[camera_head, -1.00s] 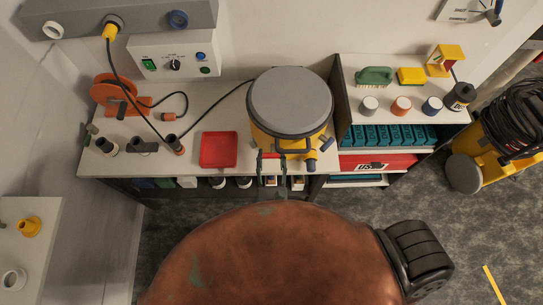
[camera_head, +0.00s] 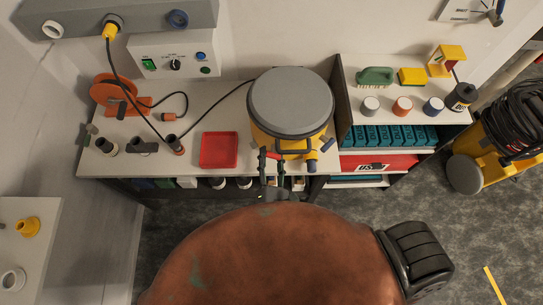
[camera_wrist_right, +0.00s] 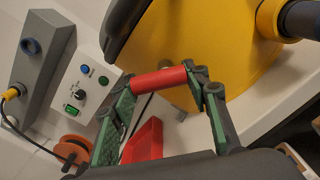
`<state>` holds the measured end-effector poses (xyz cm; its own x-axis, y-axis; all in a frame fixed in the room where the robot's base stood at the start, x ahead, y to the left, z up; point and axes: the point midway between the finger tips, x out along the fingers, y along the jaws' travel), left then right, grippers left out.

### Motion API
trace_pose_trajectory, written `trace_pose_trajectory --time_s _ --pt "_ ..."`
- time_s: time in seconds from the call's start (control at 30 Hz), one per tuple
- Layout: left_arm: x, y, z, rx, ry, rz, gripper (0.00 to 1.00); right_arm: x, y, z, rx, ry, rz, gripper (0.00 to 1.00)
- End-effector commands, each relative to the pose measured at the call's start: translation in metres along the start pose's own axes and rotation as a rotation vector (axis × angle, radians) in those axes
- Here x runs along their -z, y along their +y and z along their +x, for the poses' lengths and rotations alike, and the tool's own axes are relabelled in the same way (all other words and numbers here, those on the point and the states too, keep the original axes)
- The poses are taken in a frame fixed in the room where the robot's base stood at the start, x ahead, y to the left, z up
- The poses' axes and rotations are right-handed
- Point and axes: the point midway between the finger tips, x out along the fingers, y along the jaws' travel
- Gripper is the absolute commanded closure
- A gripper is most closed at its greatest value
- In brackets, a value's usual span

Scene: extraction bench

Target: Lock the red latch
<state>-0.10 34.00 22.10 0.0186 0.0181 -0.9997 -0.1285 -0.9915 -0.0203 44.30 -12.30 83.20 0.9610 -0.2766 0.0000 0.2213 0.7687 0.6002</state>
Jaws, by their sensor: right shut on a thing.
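The red latch (camera_wrist_right: 158,81) shows in the right wrist view as a short red bar, beside the yellow drum (camera_wrist_right: 205,45). My right gripper (camera_wrist_right: 160,84) is shut on it, with one finger at each end of the bar. In the head view my right gripper (camera_head: 272,160) is at the front of the drum (camera_head: 262,138), below its grey lid (camera_head: 290,100). The latch is hard to make out there. Whether the latch is locked cannot be told. My left gripper is not in view.
A red tray (camera_head: 219,150) lies on the bench left of the drum. An orange cable reel (camera_head: 112,95) and a control box (camera_head: 174,54) are further left.

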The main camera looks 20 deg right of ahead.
Motion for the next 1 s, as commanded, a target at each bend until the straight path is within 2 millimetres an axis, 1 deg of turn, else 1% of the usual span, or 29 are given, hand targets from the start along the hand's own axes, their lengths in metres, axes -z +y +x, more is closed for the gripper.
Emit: trace_pose_trajectory --time_s 0.6,0.8,1.0 --pt "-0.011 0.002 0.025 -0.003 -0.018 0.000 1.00 -0.003 -0.001 0.000 0.002 0.001 0.581 0.82" --pt "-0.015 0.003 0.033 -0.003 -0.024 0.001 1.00 -0.005 -0.001 0.000 0.002 0.001 0.737 0.82" --pt "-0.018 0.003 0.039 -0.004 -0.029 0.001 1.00 -0.006 -0.001 0.000 0.002 0.002 0.851 0.82"
